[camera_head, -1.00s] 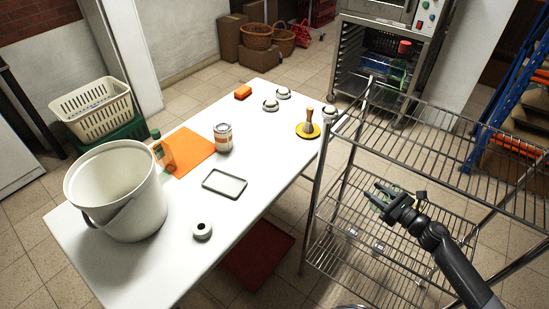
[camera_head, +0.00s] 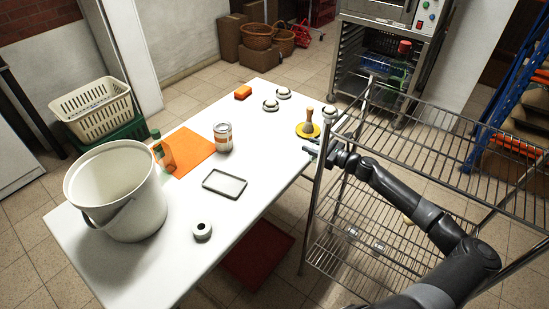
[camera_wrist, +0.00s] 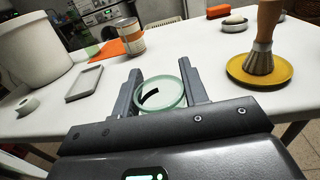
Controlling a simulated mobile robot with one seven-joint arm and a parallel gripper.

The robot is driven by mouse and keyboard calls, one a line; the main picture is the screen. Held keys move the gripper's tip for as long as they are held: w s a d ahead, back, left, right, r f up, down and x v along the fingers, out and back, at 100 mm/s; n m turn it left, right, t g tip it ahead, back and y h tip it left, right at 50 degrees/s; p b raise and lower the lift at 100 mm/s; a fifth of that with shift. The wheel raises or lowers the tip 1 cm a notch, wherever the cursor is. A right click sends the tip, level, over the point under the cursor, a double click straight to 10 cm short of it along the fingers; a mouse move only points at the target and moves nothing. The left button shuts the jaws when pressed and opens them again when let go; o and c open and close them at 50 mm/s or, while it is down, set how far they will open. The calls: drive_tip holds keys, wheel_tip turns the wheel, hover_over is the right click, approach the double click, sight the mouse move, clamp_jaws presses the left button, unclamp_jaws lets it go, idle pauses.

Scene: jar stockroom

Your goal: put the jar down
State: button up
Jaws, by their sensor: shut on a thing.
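My gripper (camera_head: 312,147) is at the right edge of the white table (camera_head: 262,180), close to the wire rack. In the wrist view its fingers (camera_wrist: 161,92) are shut on a clear, greenish round jar (camera_wrist: 172,97) with a dark mark on it. The jar appears upright and is seen from above. In the head view I cannot make out the jar at the fingertips. The frames do not show clearly whether it touches the tabletop.
A brush on a yellow dish (camera_head: 306,131) is just beyond my gripper. A can (camera_head: 223,137), shallow tray (camera_head: 224,184), tape roll (camera_head: 202,231) and white bucket (camera_head: 117,190) stand on the table. The wire rack (camera_head: 330,190) is on the right. The table's middle right is clear.

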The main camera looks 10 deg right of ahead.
drive_tip(key=w+a+r+n+g+y, duration=0.1)
drive_tip(key=w+a+r+g, duration=0.15)
drive_tip(key=a, duration=0.45)
drive_tip(key=w+a+r+n+g+y, duration=0.1)
drive_tip(key=w+a, duration=0.3)
drive_tip(key=a, duration=0.4)
drive_tip(key=shift+t, duration=0.25)
drive_tip(key=shift+w+f, duration=0.2)
drive_tip(key=shift+f, duration=3.65)
drive_tip(key=o, duration=1)
drive_tip(key=shift+d, duration=0.1)
drive_tip(key=v, duration=1.1)
drive_tip(key=shift+s+d+f, duration=0.1)
drive_tip(key=shift+s+d, duration=0.15)
drive_tip(key=shift+d, duration=0.1)
